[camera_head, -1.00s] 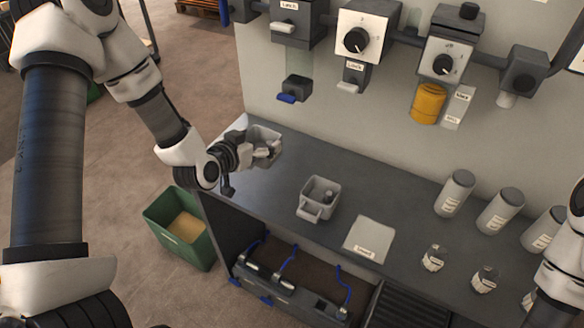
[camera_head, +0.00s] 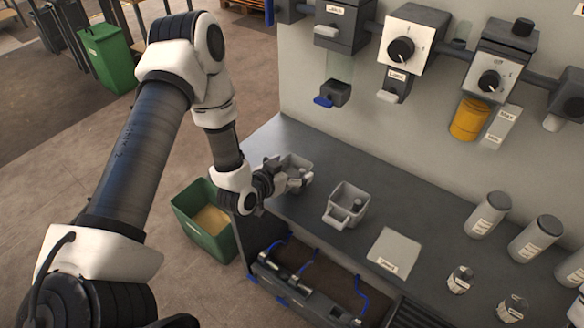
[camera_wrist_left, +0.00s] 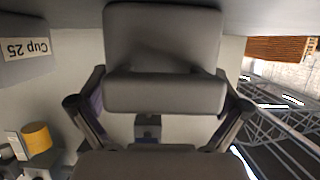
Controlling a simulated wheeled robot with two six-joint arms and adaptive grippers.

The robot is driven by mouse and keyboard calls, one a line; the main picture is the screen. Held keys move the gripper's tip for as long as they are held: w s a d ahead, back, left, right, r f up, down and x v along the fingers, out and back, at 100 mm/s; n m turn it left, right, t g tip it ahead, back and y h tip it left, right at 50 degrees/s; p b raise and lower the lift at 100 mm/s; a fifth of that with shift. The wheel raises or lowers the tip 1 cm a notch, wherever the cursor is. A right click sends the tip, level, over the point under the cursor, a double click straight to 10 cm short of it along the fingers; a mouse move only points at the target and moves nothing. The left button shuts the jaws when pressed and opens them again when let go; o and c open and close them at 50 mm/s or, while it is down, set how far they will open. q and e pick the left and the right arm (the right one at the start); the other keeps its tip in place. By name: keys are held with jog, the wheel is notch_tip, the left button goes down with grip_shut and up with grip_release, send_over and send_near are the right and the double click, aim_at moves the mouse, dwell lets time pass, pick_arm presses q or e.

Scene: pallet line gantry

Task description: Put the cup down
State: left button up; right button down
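A grey square-sided cup (camera_head: 297,162) is at the left end of the dark counter, near its back corner. My left gripper (camera_head: 284,181) is shut on its near side; the fingers cover part of the cup. In the left wrist view a grey block between the finger links (camera_wrist_left: 165,95) looks like the held cup, filling the middle. I cannot tell whether the cup's base touches the counter. A second grey cup (camera_head: 341,208) with a handle stands to the right, a small grey thing inside it. My right gripper is not in view.
A labelled light grey mat (camera_head: 394,249) lies on the counter (camera_head: 300,224). Grey canisters (camera_head: 488,214) and small jars (camera_head: 460,279) stand further right. Dispensers with knobs (camera_head: 401,50) and a yellow cylinder (camera_head: 468,119) hang above. A green bin (camera_head: 205,222) stands on the floor left.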

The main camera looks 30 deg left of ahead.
pick_arm(q)
jog(key=shift+r, duration=0.25)
jog(key=v, duration=0.8)
jog(key=shift+s+a, duration=0.1)
jog(key=shift+s, duration=0.3)
jog(key=s+d+f+g+p, duration=0.1)
jog(key=s+d+f+g, duration=0.3)
jog(key=s, duration=0.7)
jog(key=s+d+f+n+g+p, duration=0.1)
jog(key=s+d+f+g, duration=0.2)
jog(key=s+f+g, duration=0.6)
notch_tip(320, 180, down, 4)
jog(key=shift+s+d+r+y, duration=0.25)
jog(key=shift+s+d+y, duration=0.15)
jog(key=shift+s, duration=0.45)
